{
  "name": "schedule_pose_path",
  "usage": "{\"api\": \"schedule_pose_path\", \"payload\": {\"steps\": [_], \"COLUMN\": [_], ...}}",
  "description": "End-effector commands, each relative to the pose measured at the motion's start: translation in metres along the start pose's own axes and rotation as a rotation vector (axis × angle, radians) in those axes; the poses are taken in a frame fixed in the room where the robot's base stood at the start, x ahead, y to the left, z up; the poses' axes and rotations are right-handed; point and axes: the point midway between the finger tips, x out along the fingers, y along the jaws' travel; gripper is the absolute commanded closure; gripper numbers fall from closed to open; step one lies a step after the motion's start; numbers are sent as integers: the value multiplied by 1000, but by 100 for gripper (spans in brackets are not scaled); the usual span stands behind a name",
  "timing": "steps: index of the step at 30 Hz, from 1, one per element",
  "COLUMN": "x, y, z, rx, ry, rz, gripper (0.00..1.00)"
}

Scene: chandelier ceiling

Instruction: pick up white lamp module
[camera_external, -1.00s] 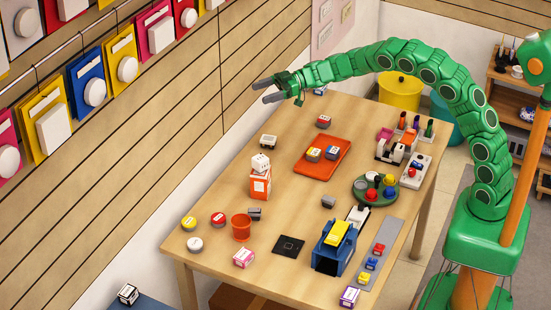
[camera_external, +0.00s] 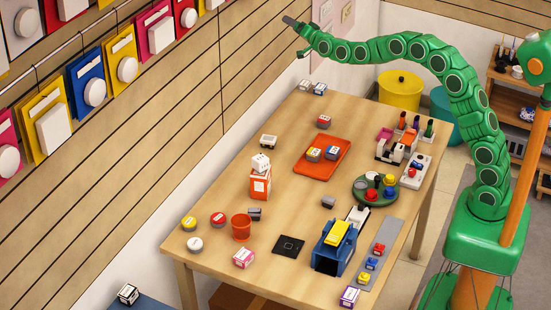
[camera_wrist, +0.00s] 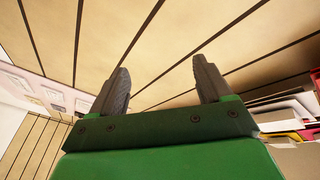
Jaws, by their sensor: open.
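I cannot tell for sure which piece is the white lamp module. A round grey piece with a white top (camera_external: 195,244) lies at the table's near left corner, beside similar yellow-topped (camera_external: 188,223) and red-topped (camera_external: 218,219) pieces. My gripper (camera_external: 292,24) is raised high beyond the table's far left edge, near the slatted wall, far from these pieces. In the wrist view my gripper (camera_wrist: 160,68) has its two grey fingers apart with nothing between them, facing wooden slats. No table object shows clearly there.
The wooden table (camera_external: 280,200) holds an orange tray (camera_external: 322,171), an orange cup (camera_external: 241,228), a green round tray (camera_external: 375,199) and a blue machine (camera_external: 335,250). Two small white-and-dark pieces (camera_external: 311,88) sit at the far end. Coloured packages (camera_external: 90,80) hang on the wall.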

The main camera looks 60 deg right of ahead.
Motion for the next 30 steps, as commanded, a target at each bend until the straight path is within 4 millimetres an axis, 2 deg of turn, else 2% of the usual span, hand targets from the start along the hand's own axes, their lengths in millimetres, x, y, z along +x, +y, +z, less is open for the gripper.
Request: {"api": "schedule_pose_path", "payload": {"steps": [1, 5, 9, 15, 18, 23, 30], "x": [-2, -12, -27, -55, -69, -92, -119], "y": [15, 54, 88, 117, 123, 120, 94], "z": [1, 12, 35, 80, 106, 147, 199], "rx": [53, 191, 350, 592, 719, 932, 1270], "ry": [-5, -31, -78, -166, -215, -296, -410], "rz": [55, 197, 335, 503, 573, 666, 757], "gripper": [21, 21, 21, 21, 21, 21, 21]}}
